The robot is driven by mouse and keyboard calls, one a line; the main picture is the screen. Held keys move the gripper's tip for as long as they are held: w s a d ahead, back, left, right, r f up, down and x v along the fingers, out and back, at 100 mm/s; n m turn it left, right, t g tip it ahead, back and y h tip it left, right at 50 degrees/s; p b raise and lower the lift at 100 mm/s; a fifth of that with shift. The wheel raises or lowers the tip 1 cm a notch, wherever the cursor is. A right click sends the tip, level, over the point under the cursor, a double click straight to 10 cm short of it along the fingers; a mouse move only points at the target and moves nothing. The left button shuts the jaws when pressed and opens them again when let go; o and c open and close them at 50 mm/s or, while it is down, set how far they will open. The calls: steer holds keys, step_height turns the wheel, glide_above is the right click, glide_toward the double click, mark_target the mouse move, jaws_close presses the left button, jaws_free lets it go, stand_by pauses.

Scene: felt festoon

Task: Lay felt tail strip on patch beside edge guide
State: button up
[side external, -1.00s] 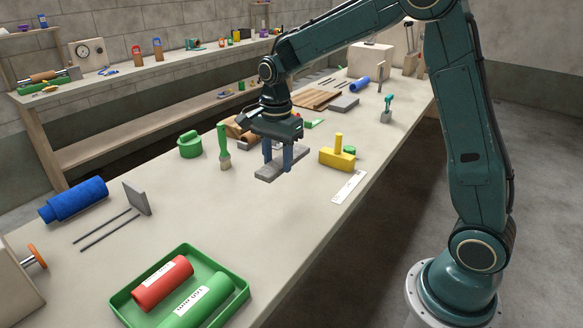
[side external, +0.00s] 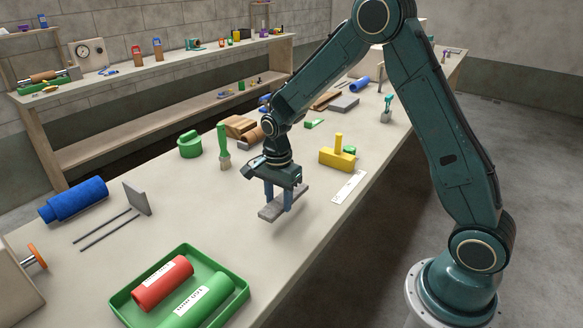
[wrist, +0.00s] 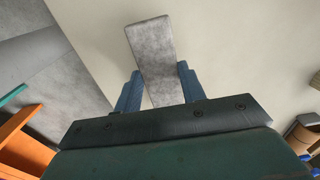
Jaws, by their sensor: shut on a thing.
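A flat grey felt strip (side external: 270,213) is held between the two blue fingers of my gripper (side external: 279,205). The strip appears just above the bench, roughly level. In the wrist view the strip (wrist: 150,50) runs away from my gripper (wrist: 158,90), with a finger on each side and its near end hidden by the gripper body. A grey upright plate (side external: 137,198) with two thin dark rods (side external: 106,229) stands on the bench at left; it may be the edge guide. I cannot make out a patch for certain.
A green tray (side external: 236,300) with red and green rolls is at the front. A blue roll (side external: 74,199) lies at left. Bench between plate and gripper is clear.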

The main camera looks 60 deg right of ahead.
mark_target(279, 203)
steer(key=shift+f, duration=1.95)
steer(key=shift+f, duration=0.15)
steer(key=o, duration=1)
steer(key=shift+c, duration=0.2)
step_height(279, 203, up, 11)
steer(key=shift+r, duration=0.65)
